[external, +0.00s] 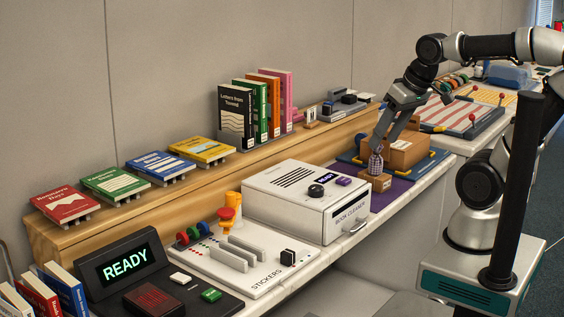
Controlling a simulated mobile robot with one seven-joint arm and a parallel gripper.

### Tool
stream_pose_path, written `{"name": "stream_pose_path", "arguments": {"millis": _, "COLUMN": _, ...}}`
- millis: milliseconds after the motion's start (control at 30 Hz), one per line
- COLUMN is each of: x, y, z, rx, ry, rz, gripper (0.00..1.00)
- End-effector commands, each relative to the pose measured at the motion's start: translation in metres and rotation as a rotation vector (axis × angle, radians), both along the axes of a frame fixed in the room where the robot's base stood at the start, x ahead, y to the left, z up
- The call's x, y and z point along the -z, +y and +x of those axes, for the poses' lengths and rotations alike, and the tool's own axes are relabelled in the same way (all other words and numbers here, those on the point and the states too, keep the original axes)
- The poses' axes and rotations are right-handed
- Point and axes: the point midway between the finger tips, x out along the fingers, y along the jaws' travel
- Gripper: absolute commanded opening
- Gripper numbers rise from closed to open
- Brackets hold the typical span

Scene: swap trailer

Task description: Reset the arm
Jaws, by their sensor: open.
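My gripper (378,142) points down over the right part of the white counter, in front of a brown cardboard box (408,150). Its jaws are open. A small purple-patterned object (375,163) stands on a small brown block (376,184) right below the fingertips. I cannot tell whether the fingers touch it. My arm reaches in from the right, bent at the elbow above the counter.
A white book cleaner (305,205) stands left of the small block. A sticker machine (232,262) and a black console reading READY (127,264) are further left. Books stand and lie on the wooden shelf (150,203) behind. A striped board (462,116) lies at right.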

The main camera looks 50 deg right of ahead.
Motion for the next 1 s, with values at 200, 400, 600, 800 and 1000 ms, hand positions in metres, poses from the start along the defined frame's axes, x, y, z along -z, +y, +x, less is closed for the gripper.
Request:
{"name": "stream_pose_path", "arguments": {"millis": 200, "x": 0.003, "y": 0.009, "z": -0.016, "rx": -0.115, "ry": -0.039, "rz": -0.065, "gripper": 0.54}}
{"name": "stream_pose_path", "arguments": {"millis": 400, "x": 0.003, "y": 0.009, "z": -0.016, "rx": -0.116, "ry": -0.038, "rz": -0.065, "gripper": 0.54}}
{"name": "stream_pose_path", "arguments": {"millis": 600, "x": -0.016, "y": 0.009, "z": -0.015, "rx": -0.115, "ry": -0.038, "rz": -0.064, "gripper": 0.54}}
{"name": "stream_pose_path", "arguments": {"millis": 800, "x": -0.077, "y": 0.009, "z": -0.015, "rx": -0.115, "ry": -0.038, "rz": -0.064, "gripper": 0.54}}
{"name": "stream_pose_path", "arguments": {"millis": 1000, "x": -0.134, "y": 0.009, "z": -0.015, "rx": -0.115, "ry": -0.039, "rz": -0.064, "gripper": 0.54}}
